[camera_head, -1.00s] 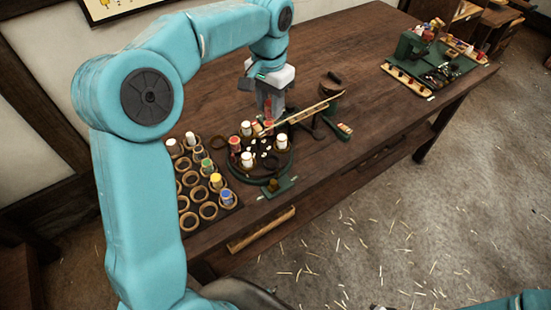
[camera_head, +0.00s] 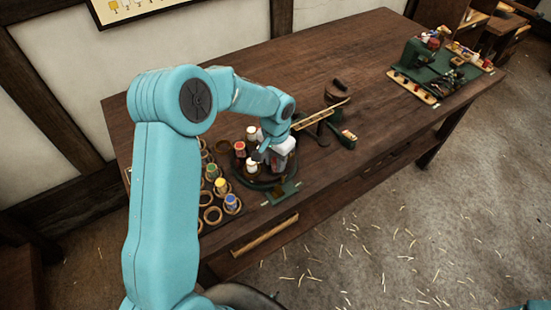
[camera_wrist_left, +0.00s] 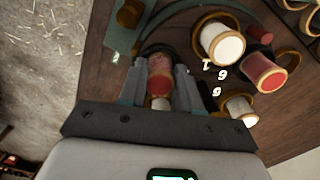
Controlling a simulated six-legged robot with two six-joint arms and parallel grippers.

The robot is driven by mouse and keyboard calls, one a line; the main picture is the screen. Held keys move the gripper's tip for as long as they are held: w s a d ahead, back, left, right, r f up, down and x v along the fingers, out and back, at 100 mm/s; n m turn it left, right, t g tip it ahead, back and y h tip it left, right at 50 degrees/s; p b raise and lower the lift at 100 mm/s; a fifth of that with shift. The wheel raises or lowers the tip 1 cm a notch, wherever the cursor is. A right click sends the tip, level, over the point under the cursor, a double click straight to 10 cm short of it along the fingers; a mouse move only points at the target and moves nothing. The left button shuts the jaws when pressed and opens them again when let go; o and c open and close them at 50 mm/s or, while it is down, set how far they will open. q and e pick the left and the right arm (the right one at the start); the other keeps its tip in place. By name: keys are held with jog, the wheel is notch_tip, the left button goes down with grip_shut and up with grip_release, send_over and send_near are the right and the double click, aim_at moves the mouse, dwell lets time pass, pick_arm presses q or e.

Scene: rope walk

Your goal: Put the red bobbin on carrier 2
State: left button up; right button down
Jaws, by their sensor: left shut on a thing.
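My left gripper (camera_wrist_left: 162,75) is shut on a red bobbin (camera_wrist_left: 160,85), gripped between its fingers in the left wrist view. In the head view my left wrist covers the right part of the round dark green carrier plate (camera_head: 247,184) and hides the held bobbin. A dark round holder (camera_wrist_left: 158,48) shows just beyond the fingertips; I cannot tell whether the bobbin touches it. On the plate stand a white bobbin (camera_wrist_left: 222,45), another red bobbin (camera_wrist_left: 265,75) and a smaller white one (camera_wrist_left: 240,108). My right gripper is not in view.
A rack of rings with green, yellow and blue bobbins (camera_head: 231,201) lies left of the plate. A green machine (camera_head: 425,62) stands at the far right.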

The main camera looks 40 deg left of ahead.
aim_at(275, 161)
pick_arm(q)
jog(key=shift+s, duration=0.1)
jog(key=shift+f+b, duration=0.2)
jog(key=shift+b, duration=0.1)
jog(key=o, duration=0.7)
jog(key=shift+r, duration=0.15)
jog(key=shift+r+p, duration=0.3)
jog(key=shift+p, duration=0.15)
notch_tip(275, 161, up, 12)
jog(key=shift+f+b, duration=0.15)
jog(key=shift+b, duration=0.35)
